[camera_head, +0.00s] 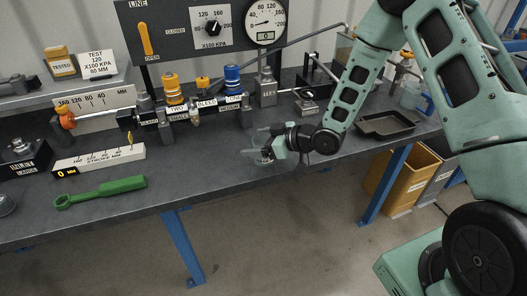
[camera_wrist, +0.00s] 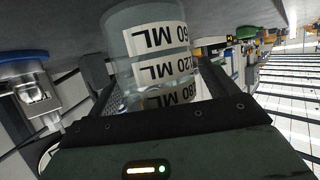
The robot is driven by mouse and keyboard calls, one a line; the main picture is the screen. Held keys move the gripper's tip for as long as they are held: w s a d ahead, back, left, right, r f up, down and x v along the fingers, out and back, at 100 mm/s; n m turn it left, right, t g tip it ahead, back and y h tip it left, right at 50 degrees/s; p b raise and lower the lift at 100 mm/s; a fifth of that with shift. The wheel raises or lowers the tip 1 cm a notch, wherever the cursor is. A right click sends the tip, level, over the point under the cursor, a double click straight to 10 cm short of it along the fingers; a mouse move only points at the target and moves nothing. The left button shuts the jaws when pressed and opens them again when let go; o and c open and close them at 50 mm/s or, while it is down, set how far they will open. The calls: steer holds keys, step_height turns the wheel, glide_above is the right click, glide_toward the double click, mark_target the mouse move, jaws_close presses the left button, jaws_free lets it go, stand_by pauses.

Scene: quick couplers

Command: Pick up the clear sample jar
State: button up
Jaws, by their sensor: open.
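The clear sample jar (camera_wrist: 122,20) fills the upper middle of the wrist view. It is see-through, with white volume labels marked 60, 120 and 180 ML that appear upside down. My gripper (camera_wrist: 150,82) is open, with the jar in front of it and seemingly between its fingers; I cannot tell whether they touch it. In the head view my gripper (camera_head: 262,142) is low over the front part of the bench, pointing left. The jar is hard to make out there against the grey top.
The grey bench (camera_head: 215,182) has a coupler rig with yellow and blue fittings (camera_head: 232,76) behind my gripper. A green wrench (camera_head: 102,191) lies at the left. A dark tray (camera_head: 386,124) sits to the right. The bench's front edge is close below my gripper.

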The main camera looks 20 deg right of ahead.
steer(key=c, duration=1.1)
steer(key=shift+o, duration=0.2)
